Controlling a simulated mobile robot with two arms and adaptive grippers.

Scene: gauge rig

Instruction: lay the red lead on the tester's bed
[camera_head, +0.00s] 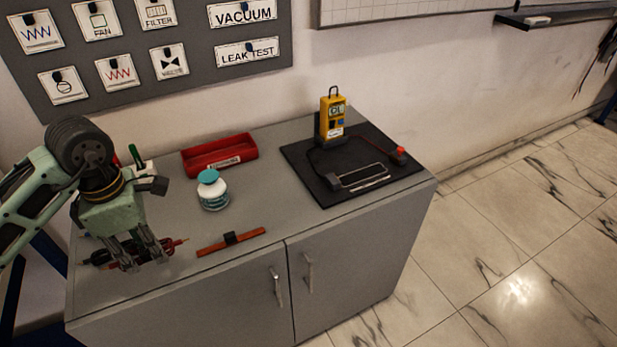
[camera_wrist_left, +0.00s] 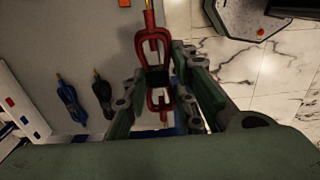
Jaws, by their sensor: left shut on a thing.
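My left gripper (camera_head: 143,256) is low over the front left of the grey cabinet top. It is shut on the red lead (camera_head: 167,246). In the left wrist view the red lead (camera_wrist_left: 151,40) has a looped red body, a black band and a metal tip, and sits between the fingers (camera_wrist_left: 158,88). I cannot tell whether it still touches the top. The yellow tester (camera_head: 332,117) stands upright on a black mat (camera_head: 316,187) at the right. The bed (camera_head: 363,177), a pale-edged rectangle, lies in front of it, bare. My right gripper is not in view.
A black lead (camera_wrist_left: 103,94) and a blue lead (camera_wrist_left: 70,100) lie beside the gripper. An orange-brown bar (camera_head: 246,236) with a black band, a white jar with teal lid (camera_head: 211,190) and a red tray (camera_head: 220,155) stand between gripper and mat.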

